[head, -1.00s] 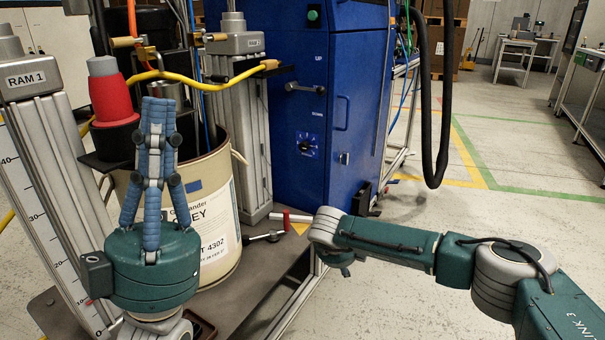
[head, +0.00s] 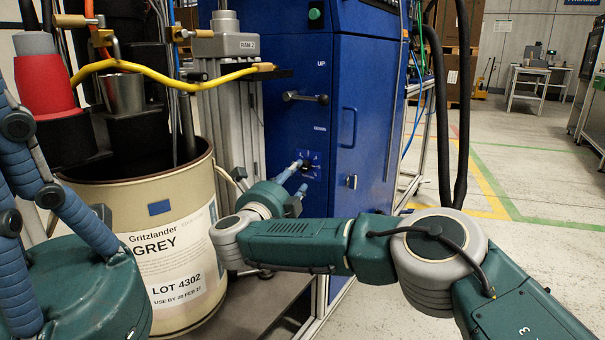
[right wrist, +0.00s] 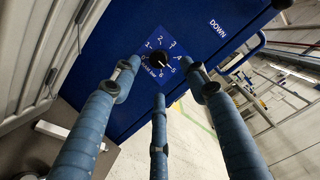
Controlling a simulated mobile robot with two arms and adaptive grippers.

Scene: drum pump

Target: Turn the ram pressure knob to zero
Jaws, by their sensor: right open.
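The ram pressure knob (right wrist: 159,59) is a small black knob on a blue numbered dial on the blue cabinet's front. Its white pointer appears to aim at the lower right of the dial, near the 5, in the right wrist view. In the head view the dial plate (head: 312,158) shows just beyond my right gripper (head: 295,184). My right gripper (right wrist: 161,76) is open and empty, its three blue fingers spread around the knob's line of sight, apparently short of it. My left gripper's blue fingers (head: 40,180) are at the left edge, with their tips cut off.
The blue cabinet (head: 345,80) has a handle lever (head: 305,97) above the dial and a door handle to its right. A cream drum (head: 185,235) and the RAM 2 column (head: 235,100) stand left of my right arm. Open floor lies to the right.

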